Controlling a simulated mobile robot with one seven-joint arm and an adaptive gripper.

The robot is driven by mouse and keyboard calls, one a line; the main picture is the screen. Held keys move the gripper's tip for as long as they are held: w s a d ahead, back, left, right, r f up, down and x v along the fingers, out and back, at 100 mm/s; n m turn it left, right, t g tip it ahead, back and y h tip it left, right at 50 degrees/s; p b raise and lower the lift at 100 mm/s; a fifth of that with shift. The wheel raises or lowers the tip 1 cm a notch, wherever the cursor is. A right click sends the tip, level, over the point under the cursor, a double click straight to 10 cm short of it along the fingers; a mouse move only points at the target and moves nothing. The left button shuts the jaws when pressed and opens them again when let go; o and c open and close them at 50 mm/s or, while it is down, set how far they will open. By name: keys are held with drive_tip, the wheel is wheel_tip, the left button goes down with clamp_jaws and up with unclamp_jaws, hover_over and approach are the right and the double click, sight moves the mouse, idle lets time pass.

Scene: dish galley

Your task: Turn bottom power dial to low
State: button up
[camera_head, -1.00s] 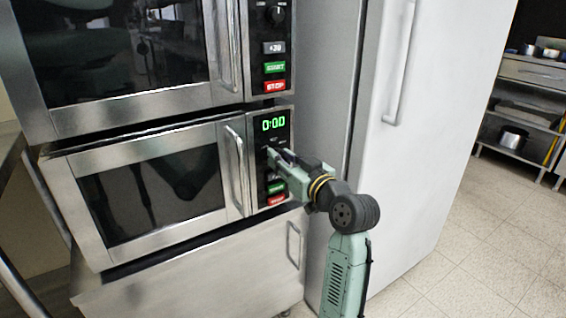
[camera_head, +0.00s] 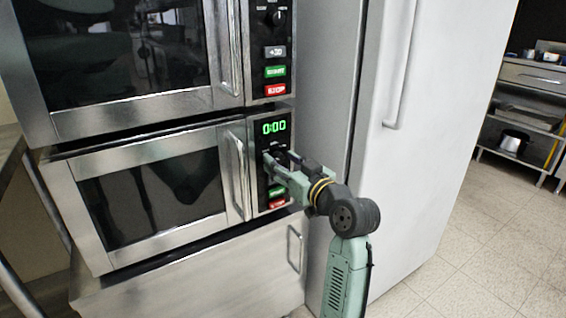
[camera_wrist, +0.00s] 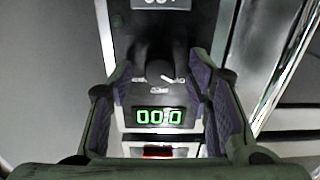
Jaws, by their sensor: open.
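The lower microwave (camera_head: 150,190) has a control panel with a green 0:00 display (camera_head: 273,127). My gripper (camera_head: 275,158) is at this panel, just below the display. The wrist view shows the panel upside down, with the display (camera_wrist: 159,116) lit. The dark bottom power dial (camera_wrist: 158,67) lies between the two fingers of my open gripper (camera_wrist: 160,75), one finger on each side. I cannot tell whether the pads touch it or which setting it points to. In the head view my gripper mostly hides this dial.
The upper microwave (camera_head: 120,60) is stacked above, with its own dial (camera_head: 278,18) and buttons. The lower door handle (camera_head: 235,175) stands out just left of the panel. A tall white fridge (camera_head: 400,150) is close on the right. Open floor (camera_head: 490,230) lies farther right.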

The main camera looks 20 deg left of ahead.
drive_tip(key=shift+d, duration=0.1)
drive_tip(key=v, duration=1.2)
